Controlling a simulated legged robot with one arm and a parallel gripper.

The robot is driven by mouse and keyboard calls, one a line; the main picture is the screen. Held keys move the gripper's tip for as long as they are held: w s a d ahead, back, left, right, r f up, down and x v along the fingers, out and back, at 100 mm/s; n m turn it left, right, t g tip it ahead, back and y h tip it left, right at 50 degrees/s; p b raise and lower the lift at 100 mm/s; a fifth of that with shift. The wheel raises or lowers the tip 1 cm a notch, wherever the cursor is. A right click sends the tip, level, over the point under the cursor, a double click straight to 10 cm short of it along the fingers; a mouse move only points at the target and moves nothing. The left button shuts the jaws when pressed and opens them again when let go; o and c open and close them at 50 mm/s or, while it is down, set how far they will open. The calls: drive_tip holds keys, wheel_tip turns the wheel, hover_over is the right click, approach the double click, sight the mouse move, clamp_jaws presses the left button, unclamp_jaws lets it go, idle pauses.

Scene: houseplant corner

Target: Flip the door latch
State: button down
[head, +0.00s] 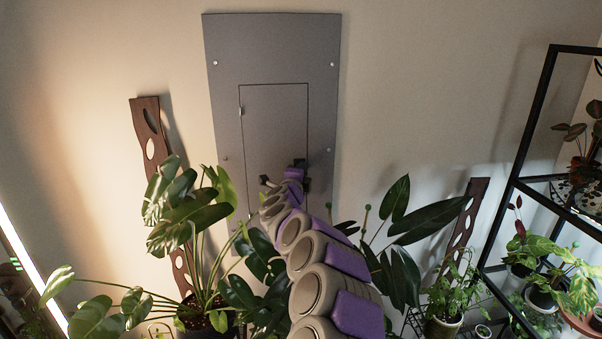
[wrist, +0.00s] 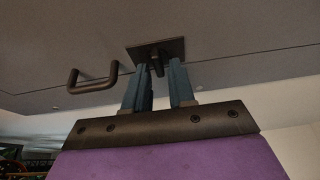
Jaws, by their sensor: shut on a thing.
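The grey door (head: 272,115) is set in a tall grey wall panel (head: 225,60) and looks closed. In the wrist view the door latch (wrist: 157,62) is a short dark lever on a square dark plate. My gripper (wrist: 163,75) has its two blue-grey fingers on either side of the lever, shut on it. The fingers partly cover the plate, and the lever's exact angle is hard to judge. A dark U-shaped handle (wrist: 92,84) sticks out left of the latch, apart from the fingers. In the head view my arm largely hides the latch area.
A large leafy plant (head: 185,215) stands left of my arm, and another (head: 400,240) stands right of it. A black metal shelf (head: 528,120) with potted plants is at the far right. Wavy dark wooden boards (head: 150,135) lean on the wall. The wall above is bare.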

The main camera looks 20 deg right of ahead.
drive_tip(key=shift+f, duration=0.2)
drive_tip(key=c, duration=1.2)
unclamp_jaws()
drive_tip(key=shift+d, duration=0.1)
drive_tip(key=v, duration=1.7)
drive_tip(key=shift+s+r, duration=0.1)
